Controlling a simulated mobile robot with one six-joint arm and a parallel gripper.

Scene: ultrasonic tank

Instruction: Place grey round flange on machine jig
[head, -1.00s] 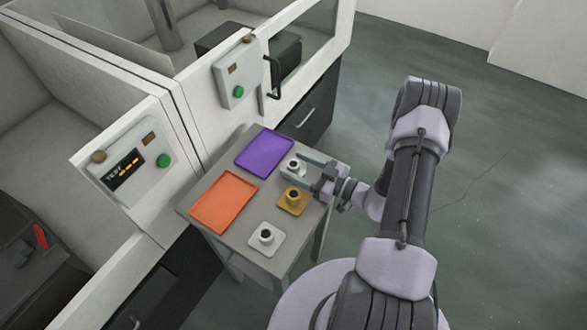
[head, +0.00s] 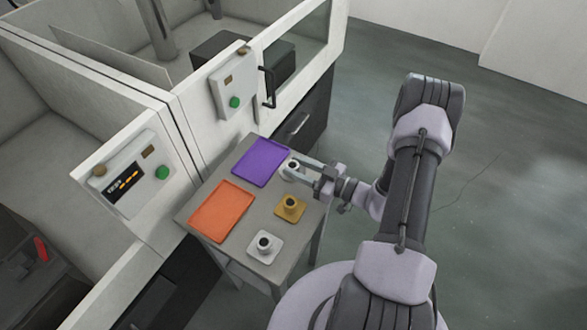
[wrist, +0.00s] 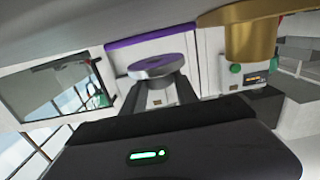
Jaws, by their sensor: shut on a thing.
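The grey round flange (head: 292,166) is at the table's far right, with its raised hub upward. My gripper (head: 297,169) reaches in from the right and is shut on it, one finger on each side. In the wrist view the flange's grey disc (wrist: 160,66) shows between the fingers (wrist: 158,90), beyond my dark gripper body. The fingers partly hide the flange, and I cannot tell whether it touches the table. I cannot make out the machine jig for certain. A dark fixture with a red part (head: 41,249) is inside the machine at left.
The grey table (head: 233,261) also holds a gold flange (head: 290,206), a white flange (head: 264,244), an orange tray (head: 222,212) and a purple tray (head: 261,162). Both trays are empty. White machine fronts with control panels (head: 134,175) stand behind the table. Open floor lies right.

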